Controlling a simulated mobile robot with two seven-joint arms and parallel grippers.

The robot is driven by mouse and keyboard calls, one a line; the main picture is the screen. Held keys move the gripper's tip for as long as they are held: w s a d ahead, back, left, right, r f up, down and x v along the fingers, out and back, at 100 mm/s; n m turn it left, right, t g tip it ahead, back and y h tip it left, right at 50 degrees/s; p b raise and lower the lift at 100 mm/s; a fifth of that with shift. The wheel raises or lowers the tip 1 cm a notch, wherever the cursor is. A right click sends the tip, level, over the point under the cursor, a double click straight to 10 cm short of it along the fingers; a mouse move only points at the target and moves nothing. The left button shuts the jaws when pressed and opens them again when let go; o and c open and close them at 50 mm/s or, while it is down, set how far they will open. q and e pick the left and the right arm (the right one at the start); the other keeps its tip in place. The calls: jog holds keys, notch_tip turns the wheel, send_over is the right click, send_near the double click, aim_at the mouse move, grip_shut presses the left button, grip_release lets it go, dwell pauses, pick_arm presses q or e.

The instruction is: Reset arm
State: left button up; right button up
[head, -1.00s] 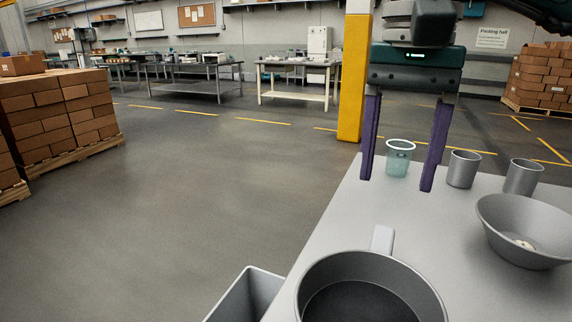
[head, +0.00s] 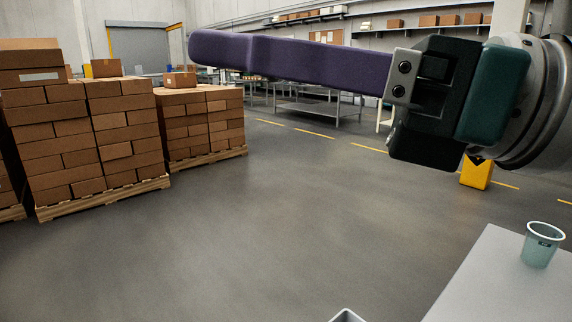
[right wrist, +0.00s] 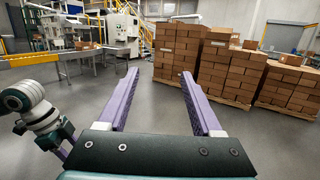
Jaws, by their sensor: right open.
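My right gripper (head: 200,48) crosses the top of the head view side-on, its purple fingers pointing left. In the right wrist view the same gripper (right wrist: 159,74) is open, with two parallel fingers apart and nothing between them. At the left edge of the right wrist view is part of what looks like my left arm and gripper (right wrist: 62,153); its jaws do not show clearly. A translucent green cup (head: 542,245) stands upright on the grey table (head: 495,285) at the lower right of the head view, below and apart from my right gripper.
Stacked cartons on pallets (head: 95,130) stand at the left. A bin rim (head: 346,316) shows at the bottom edge. Open floor fills the middle. Machinery (right wrist: 125,30) stands far off in the right wrist view.

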jog(key=w+d+r+m+t+h+p, duration=0.35)
jog(key=d+r+m+t, duration=0.35)
jog(key=m+t, duration=0.75)
jog(key=d+f+m+g+h+p, duration=0.2)
jog(key=d+f+m+h, duration=0.5)
jog(key=m, duration=0.5)
jog(key=d+f+m+g+h+p, duration=0.1)
jog(key=d+f+m+g+h, duration=0.3)
jog(key=m+h, duration=0.6)
jog(key=s+d+f+m+g+y+p, duration=0.1)
jog(key=s+f+m+g+p, duration=0.1)
jog(key=s+f+m+g, duration=0.6)
jog(key=s+f+m+g+y+p, duration=0.1)
jog(key=s+f+m+g+p, duration=0.2)
jog(key=s, duration=0.9)
pick_arm(q)
notch_tip(320, 180, up, 49)
jog(key=p, duration=3.6)
jog(key=shift+r, duration=0.15)
pick_arm(e)
notch_tip(320, 180, up, 36)
jog(key=s, duration=0.1)
jog(key=shift+r+m, duration=0.1)
jog(key=shift+m, duration=0.15)
